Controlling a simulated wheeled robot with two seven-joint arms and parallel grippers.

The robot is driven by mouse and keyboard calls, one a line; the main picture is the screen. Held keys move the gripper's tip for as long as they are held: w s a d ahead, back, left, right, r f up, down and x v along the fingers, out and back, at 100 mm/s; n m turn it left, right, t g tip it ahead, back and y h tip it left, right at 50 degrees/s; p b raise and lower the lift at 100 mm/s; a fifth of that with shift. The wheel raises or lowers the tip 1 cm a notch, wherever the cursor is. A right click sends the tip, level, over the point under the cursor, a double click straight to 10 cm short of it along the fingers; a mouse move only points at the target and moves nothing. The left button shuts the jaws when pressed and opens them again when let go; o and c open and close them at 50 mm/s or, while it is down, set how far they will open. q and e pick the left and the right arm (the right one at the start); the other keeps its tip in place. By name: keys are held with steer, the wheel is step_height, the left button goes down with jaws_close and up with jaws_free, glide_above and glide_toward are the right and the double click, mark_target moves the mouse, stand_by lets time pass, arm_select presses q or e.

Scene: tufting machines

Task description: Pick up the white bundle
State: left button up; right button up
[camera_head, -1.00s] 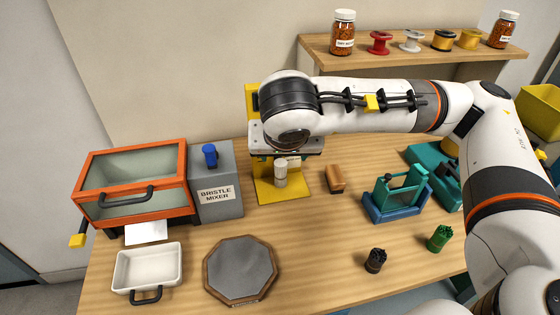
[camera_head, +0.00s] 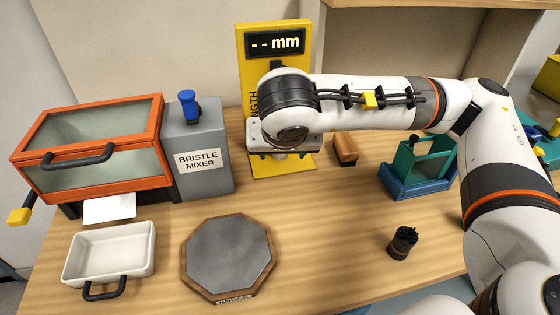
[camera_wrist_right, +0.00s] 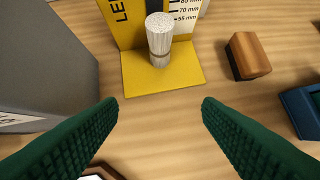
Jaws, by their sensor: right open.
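The white bundle (camera_wrist_right: 160,40) stands upright on the yellow base of the length gauge (camera_wrist_right: 165,75) in the right wrist view, with a brown band around its lower part. In the head view the bundle is mostly hidden behind my right gripper (camera_head: 283,152). In the wrist view the green fingers of this gripper (camera_wrist_right: 160,108) are wide apart with nothing between them. The bundle is beyond the fingertips, roughly centred between them and not touched. My left gripper is not in view.
A brown wooden block (camera_head: 345,149) lies right of the gauge. The grey bristle mixer (camera_head: 200,150) stands left of it. In front are an octagonal pad (camera_head: 228,258), a white tray (camera_head: 110,250) and a dark bristle bundle (camera_head: 402,242). A blue-green fixture (camera_head: 420,165) stands right.

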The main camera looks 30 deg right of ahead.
step_height(320, 180, down, 6)
steer(key=b, duration=0.3)
steer(key=shift+r, duration=0.1)
steer(key=shift+w+f+b, duration=0.15)
steer(key=shift+f+b, duration=0.3)
steer(key=shift+b, duration=0.15)
steer(key=shift+w+d+r, duration=0.1)
steer(key=shift+w+d, duration=0.1)
steer(key=shift+w, duration=0.1)
steer(key=w+d, duration=0.1)
steer(key=w, duration=0.2)
steer(key=w+d+p, duration=0.1)
steer(key=w+d, duration=0.1)
steer(key=w, duration=0.2)
steer(key=w+d, duration=0.2)
steer(key=w, duration=0.1)
steer(key=shift+w, duration=0.15)
steer(key=shift+w+f, duration=0.15)
steer(key=shift+f, duration=0.35)
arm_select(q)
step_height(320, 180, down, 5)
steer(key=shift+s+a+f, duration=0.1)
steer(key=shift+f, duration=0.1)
arm_select(e)
steer(key=c, duration=1.2)
steer(key=shift+o, duration=0.2)
